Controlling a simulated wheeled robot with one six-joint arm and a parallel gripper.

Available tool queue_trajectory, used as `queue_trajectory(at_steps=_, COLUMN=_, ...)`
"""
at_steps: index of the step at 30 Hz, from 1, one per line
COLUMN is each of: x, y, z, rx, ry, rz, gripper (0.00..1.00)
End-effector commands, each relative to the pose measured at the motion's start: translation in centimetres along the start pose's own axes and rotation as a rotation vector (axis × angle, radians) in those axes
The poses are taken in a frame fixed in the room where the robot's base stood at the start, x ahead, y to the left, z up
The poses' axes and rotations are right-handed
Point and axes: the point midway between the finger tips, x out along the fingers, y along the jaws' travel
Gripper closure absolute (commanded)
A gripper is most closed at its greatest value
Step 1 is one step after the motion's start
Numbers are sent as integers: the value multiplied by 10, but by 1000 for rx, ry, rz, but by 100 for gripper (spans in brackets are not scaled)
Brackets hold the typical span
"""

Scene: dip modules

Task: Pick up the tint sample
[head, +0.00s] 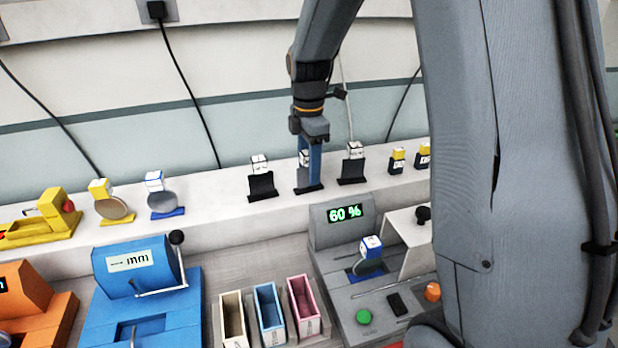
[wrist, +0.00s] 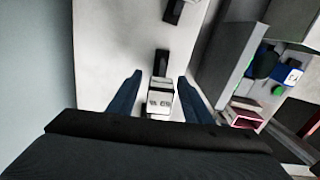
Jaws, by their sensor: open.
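No label marks the tint sample clearly. Three similar pieces with white cube tops stand in dark holders on the white ledge: a left one (head: 261,180), a middle one (head: 306,177) and a right one (head: 353,164). My gripper (head: 309,168) points down at the middle one, its blue finger partly hiding it. In the wrist view my gripper (wrist: 160,102) is open, with one blue finger on each side of the middle piece's white cube (wrist: 160,100). I cannot tell whether the fingers touch it.
A grey meter reading 60 % (head: 345,213) holds a blue-and-white-topped disc (head: 371,250). Disc pieces in yellow (head: 113,207) and blue (head: 163,201) stand left on the ledge. Cream, blue and pink bins (head: 303,306) stand below, beside a blue machine (head: 135,262).

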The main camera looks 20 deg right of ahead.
Motion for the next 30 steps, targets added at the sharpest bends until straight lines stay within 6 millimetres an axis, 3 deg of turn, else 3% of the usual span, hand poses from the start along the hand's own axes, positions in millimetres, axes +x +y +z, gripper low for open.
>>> queue_trajectory(at_steps=2, x=0, y=0, z=0, rx=0, ry=0, rz=0, gripper=55)
queue_trajectory(at_steps=10, x=0, y=0, z=0, rx=0, ry=0, rz=0, gripper=99)
queue_trajectory(at_steps=20, x=-6, y=1, z=0, rx=0, ry=0, rz=2, gripper=99)
queue_trajectory(at_steps=30, x=-66, y=2, z=0, rx=0, ry=-1, rz=5, gripper=99)
